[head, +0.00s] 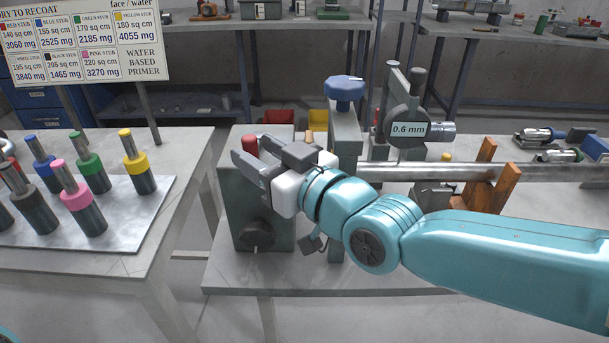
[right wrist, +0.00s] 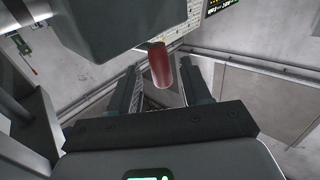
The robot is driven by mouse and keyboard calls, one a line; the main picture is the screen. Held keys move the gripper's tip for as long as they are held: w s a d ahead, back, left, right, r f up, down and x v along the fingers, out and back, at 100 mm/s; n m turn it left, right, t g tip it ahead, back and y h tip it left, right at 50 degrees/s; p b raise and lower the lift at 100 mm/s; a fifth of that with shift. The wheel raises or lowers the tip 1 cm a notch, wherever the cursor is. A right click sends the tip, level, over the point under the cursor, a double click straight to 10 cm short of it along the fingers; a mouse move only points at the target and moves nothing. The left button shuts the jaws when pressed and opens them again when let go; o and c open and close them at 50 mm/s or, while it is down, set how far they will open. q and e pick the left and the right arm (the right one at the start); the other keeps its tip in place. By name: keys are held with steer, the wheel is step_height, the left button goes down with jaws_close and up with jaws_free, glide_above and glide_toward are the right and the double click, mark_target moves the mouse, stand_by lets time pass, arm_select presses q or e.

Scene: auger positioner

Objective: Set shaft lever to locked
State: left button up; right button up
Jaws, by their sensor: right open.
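The shaft lever shows as a red rounded grip (head: 251,145) at the top of the grey housing (head: 259,208) of the positioner; its lower part is hidden behind my right gripper. My right gripper (head: 262,162) is open, its dark fingers pointing left beside the red grip. In the right wrist view the red grip (right wrist: 160,68) stands in the gap between the two spread fingers, with space on both sides; I see no clear contact. My left gripper is not in view.
A blue-knobbed clamp post (head: 344,90), a gauge reading 0.6 mm (head: 408,129) and a long metal shaft (head: 450,171) stand right of the housing. Several colour-capped studs sit on a tray (head: 140,218) on the left table. A gap separates the tables.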

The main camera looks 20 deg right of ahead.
steer(key=b+v, duration=0.1)
steer(key=v, duration=1.3)
steer(key=shift+r, duration=0.1)
